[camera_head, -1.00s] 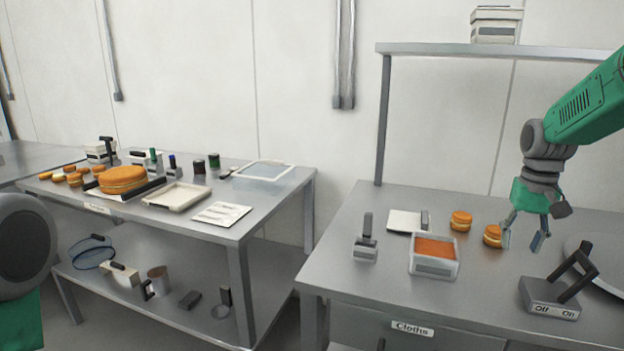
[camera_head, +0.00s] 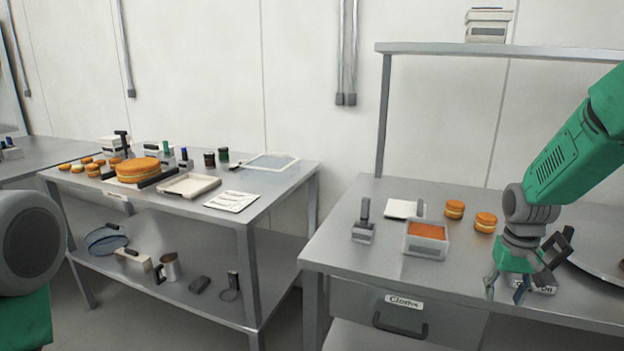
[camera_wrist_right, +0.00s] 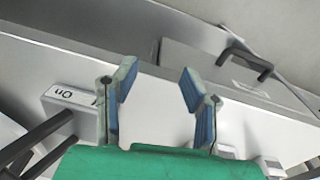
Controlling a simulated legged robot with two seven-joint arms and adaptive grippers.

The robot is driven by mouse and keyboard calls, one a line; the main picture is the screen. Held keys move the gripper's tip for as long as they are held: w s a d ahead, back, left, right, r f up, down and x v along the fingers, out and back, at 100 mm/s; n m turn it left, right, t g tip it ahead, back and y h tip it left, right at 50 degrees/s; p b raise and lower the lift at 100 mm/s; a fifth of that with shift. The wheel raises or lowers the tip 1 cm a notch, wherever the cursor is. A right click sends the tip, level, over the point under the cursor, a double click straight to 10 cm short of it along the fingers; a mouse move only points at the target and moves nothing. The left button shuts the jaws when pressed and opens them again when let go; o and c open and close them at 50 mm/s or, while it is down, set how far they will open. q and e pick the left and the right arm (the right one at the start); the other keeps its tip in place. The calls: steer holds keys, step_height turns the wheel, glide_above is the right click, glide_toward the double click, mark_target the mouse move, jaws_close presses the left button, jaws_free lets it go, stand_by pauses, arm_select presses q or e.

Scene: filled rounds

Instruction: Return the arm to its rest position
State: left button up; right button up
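My right gripper (camera_head: 507,289) hangs over the front edge of the right table (camera_head: 345,237), in front of the On/Off switch box. Its two fingers stand apart with nothing between them, as the right wrist view (camera_wrist_right: 160,95) also shows. My left arm shows only as a grey joint and a green link at the left edge of the head view. The left gripper is out of view.
The switch box (camera_wrist_right: 75,105) with its black lever is close beside my right gripper. Two filled rounds (camera_head: 485,222), an orange-filled container (camera_head: 427,238) and a grey-handled tool (camera_head: 363,225) stand on the right table. A drawer handle (camera_head: 400,326) sticks out below.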

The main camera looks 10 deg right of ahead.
steer(key=s+a+f+n, duration=0.1)
steer(key=s+a+f, duration=0.2)
steer(key=s+f, duration=0.3)
steer(key=s+a+f+n+b, duration=0.1)
steer(key=s+a+f, duration=0.3)
steer(key=f, duration=0.3)
steer(key=s+a+f+n, duration=0.1)
steer(key=s+a+f, duration=0.2)
steer(key=s+f, duration=0.3)
steer(key=s+a+f+n, duration=0.1)
steer(key=s+a+f, duration=0.1)
steer(key=s, duration=0.5)
steer(key=s+a+f+n, duration=0.1)
steer(key=s+a+f, duration=0.1)
steer(key=s+a, duration=0.3)
steer(key=s, duration=0.3)
steer(key=shift+s+a+f+y+b, duration=0.15)
steer(key=shift+s+a+y+b, duration=0.1)
steer(key=shift+s+y+b, duration=0.05)
steer(key=shift+d, duration=0.1)
steer(key=shift+w, duration=0.15)
